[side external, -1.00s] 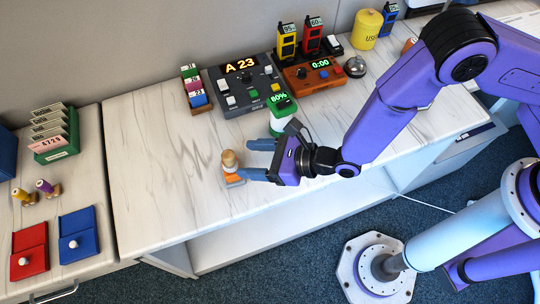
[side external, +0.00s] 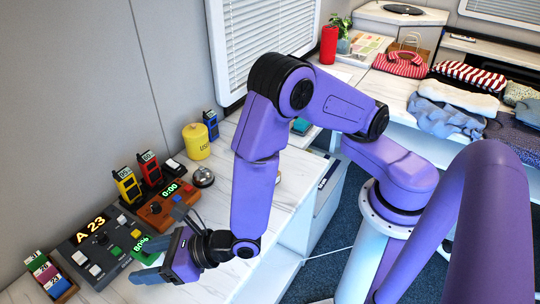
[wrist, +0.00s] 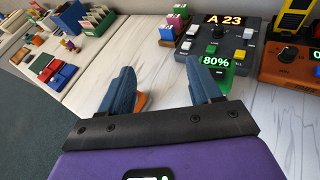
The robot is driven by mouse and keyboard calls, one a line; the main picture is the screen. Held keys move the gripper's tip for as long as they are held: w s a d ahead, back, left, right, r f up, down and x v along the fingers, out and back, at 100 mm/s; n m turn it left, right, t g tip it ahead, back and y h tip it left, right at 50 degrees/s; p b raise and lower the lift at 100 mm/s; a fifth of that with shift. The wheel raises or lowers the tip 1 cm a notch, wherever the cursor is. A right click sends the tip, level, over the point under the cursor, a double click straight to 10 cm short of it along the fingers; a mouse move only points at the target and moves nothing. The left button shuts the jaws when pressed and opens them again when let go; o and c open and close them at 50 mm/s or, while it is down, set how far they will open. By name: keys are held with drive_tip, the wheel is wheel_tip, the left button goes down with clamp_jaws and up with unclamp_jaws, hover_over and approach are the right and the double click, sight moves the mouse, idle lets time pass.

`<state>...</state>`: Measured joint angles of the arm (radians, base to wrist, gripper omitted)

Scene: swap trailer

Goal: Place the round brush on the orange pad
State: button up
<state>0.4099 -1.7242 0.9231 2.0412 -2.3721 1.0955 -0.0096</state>
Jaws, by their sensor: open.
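My gripper (side external: 146,267) is open, low over the marbled counter in front of the green 80% device. In the wrist view its two blue fingers (wrist: 160,68) are spread apart, with bare counter between them. A bit of orange, probably the orange pad (wrist: 142,101), shows at the inner side of the left finger; the finger hides the rest. I cannot make out the round brush in either current view. In the side view the pad's area is outside the picture or hidden by my gripper.
A grey console (side external: 98,243) reading A 23 and an orange box (side external: 160,208) stand behind my gripper. A small block rack (side external: 50,278) is at the left. A yellow canister (side external: 196,141) and a bell (side external: 203,177) stand farther back. Red and blue pads (wrist: 45,76) lie on the left counter.

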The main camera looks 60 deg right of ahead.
drive_tip(key=d+r+m+h, duration=0.5)
drive_tip(key=d+m, duration=0.3)
drive_tip(key=d, duration=0.3)
drive_tip(key=d+r+m+h, duration=0.6)
drive_tip(key=d+m, duration=0.2)
drive_tip(key=d, duration=0.3)
drive_tip(key=s+d+m+g+y, duration=0.1)
drive_tip(key=s+d+m+g, duration=0.2)
drive_tip(key=s, duration=0.3)
drive_tip(key=s+d+r+m+g+y, duration=0.1)
drive_tip(key=s+d+m+g, duration=0.2)
drive_tip(key=s, duration=0.4)
drive_tip(key=s+d+m+g+y, duration=0.1)
drive_tip(key=s+d+m+g, duration=0.2)
drive_tip(key=s+m+g, duration=0.2)
drive_tip(key=shift+s+r+m+y, duration=0.2)
drive_tip(key=shift+s+m+y, duration=0.1)
drive_tip(key=shift+s+m, duration=0.55)
